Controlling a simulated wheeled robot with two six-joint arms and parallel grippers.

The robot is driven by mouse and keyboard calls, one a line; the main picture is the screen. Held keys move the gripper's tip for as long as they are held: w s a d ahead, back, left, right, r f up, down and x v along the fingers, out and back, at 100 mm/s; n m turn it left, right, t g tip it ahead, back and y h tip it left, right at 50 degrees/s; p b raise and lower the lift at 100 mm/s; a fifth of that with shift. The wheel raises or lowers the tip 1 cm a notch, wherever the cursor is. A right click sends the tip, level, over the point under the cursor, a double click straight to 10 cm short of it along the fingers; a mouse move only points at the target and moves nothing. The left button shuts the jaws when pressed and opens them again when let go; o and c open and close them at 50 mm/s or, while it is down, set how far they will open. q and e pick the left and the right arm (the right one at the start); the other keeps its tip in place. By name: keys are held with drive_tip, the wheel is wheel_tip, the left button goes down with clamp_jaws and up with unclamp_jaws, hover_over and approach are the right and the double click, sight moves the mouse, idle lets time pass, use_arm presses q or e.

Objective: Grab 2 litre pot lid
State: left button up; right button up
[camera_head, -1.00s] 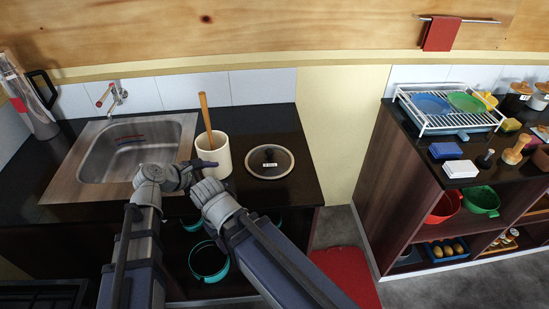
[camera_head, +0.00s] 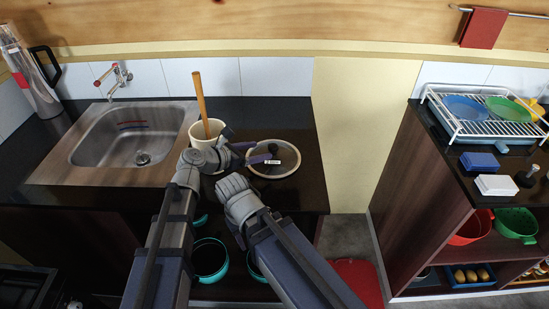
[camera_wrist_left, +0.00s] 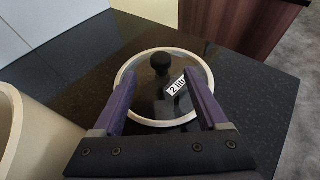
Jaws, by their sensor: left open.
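The pot lid (camera_head: 288,168) lies flat on the dark counter, right of the white pot. It is round and glassy with a pale rim, a black knob and a "2 litr…" label. In the left wrist view the lid (camera_wrist_left: 149,98) lies between the two purple fingers, its knob ahead of them. My left gripper (camera_head: 258,153) is open and empty, reaching over the lid's left side in the head view. Whether a finger touches the lid is unclear. My right arm's end (camera_head: 236,190) is in front of the counter; its jaws cannot be made out.
The white pot (camera_head: 201,132) with a wooden handle stands close left of the lid, partly behind my left gripper. A sink (camera_head: 120,140) is further left. The counter (camera_head: 305,180) ends right of the lid. A dish rack (camera_head: 492,122) stands on the right-hand counter.

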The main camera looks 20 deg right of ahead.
sight(269, 148)
use_arm(q)
drive_tip(key=shift+b+x, duration=1.05)
drive_tip(key=shift+x, duration=2.55)
drive_tip(key=shift+r, duration=0.2)
drive_tip(key=shift+c, duration=0.5)
clamp_jaws()
